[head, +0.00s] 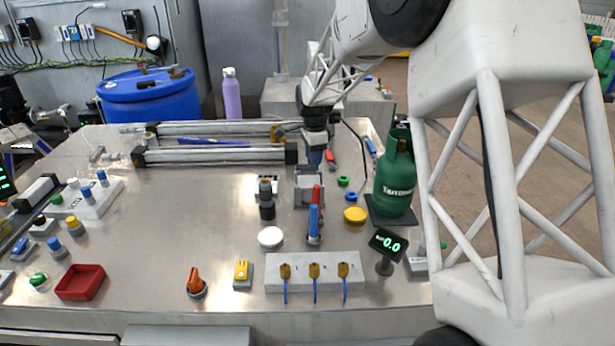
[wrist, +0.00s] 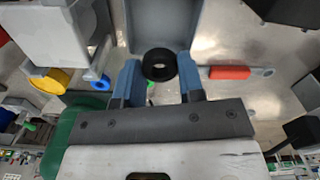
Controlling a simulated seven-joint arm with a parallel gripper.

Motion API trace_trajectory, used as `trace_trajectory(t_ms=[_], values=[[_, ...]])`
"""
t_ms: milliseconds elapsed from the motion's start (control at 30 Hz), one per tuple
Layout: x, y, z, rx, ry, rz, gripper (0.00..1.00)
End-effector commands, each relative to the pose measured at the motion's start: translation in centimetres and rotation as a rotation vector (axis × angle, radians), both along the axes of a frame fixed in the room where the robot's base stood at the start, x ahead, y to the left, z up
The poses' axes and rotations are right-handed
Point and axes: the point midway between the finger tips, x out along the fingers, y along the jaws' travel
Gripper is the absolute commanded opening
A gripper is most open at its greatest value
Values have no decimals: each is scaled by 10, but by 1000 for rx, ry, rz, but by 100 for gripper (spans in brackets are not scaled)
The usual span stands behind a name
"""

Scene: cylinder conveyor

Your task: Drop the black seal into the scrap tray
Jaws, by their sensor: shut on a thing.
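The black seal (wrist: 160,64) is a thick ring between the two blue fingertips of my gripper (wrist: 159,80) in the wrist view. My gripper is shut on it. In the head view my gripper (head: 315,158) points down at the back middle of the table, just behind a grey open holder (head: 309,190); I cannot make out the seal there. The grey holder also shows just beyond the seal in the wrist view (wrist: 185,25). A red open tray (head: 80,282) lies empty at the table's front left, far from my gripper. No tray has a readable scrap label.
Green (head: 344,181) and blue (head: 351,196) rings lie right of the holder, near a green gas bottle (head: 395,175). Long cylinders (head: 215,155) lie at the back. A dark upright part (head: 266,198) stands left of the holder. Bare metal lies between it and the red tray.

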Motion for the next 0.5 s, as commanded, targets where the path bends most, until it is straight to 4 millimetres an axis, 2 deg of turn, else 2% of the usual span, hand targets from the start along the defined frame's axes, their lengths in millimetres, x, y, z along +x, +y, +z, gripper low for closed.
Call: trace_trajectory(t_ms=[200, 500], values=[[0, 0, -17, 0, 0, 0, 14], [0, 0, -28, 0, -1, 0, 14]])
